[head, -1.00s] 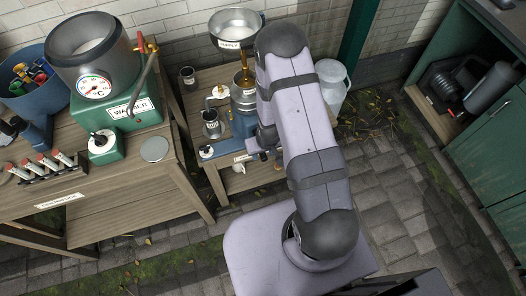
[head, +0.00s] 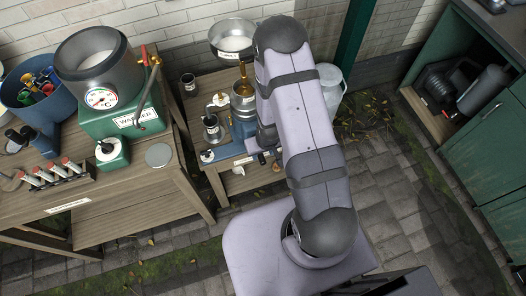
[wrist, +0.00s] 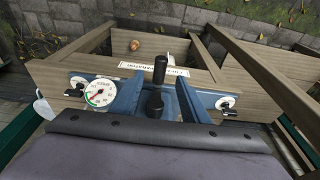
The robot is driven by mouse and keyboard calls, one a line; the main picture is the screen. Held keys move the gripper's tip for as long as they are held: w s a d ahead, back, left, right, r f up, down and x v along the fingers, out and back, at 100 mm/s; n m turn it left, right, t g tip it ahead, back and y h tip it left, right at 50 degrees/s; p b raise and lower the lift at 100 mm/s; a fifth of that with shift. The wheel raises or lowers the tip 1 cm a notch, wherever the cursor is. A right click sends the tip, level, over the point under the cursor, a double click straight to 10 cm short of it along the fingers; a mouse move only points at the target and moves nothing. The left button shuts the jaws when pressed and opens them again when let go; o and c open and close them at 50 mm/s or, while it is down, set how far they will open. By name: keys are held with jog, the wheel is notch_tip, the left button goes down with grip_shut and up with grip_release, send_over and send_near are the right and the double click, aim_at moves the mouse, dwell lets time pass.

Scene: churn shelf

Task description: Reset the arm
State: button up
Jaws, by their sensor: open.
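In the head view my arm hides part of a blue-based separator (head: 243,128) with a metal bowl on top, on a low wooden stand. My gripper (head: 264,158) is low beside it, mostly hidden behind the arm. In the wrist view two blue prongs, which look like my gripper's open fingers (wrist: 159,98), have an upright black handle (wrist: 159,72) between them. Whether they touch it I cannot tell. Nothing is seen clamped. The separator's blue body with a white gauge (wrist: 100,92) lies behind.
A wooden bench (head: 130,190) at left carries a green warmer (head: 118,118), a blue bucket (head: 38,108) and a rack of vials (head: 52,176). A milk can (head: 330,85) stands behind my arm. A green cabinet (head: 490,150) is at right.

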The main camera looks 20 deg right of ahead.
dwell(0.3)
jog(key=s+r+g, duration=0.3)
jog(key=s+g, duration=0.1)
jog(key=s, duration=0.6)
jog(key=s+r+g, duration=0.3)
jog(key=s+g, duration=0.2)
jog(key=s, duration=0.6)
notch_tip(320, 180, up, 8)
jog(key=s+a, duration=0.1)
jog(key=w+a+r+t, duration=0.1)
jog(key=w+r+t, duration=0.5)
jog(key=r, duration=0.5)
jog(key=shift+w, duration=1.25)
jog(key=shift+o, duration=0.2)
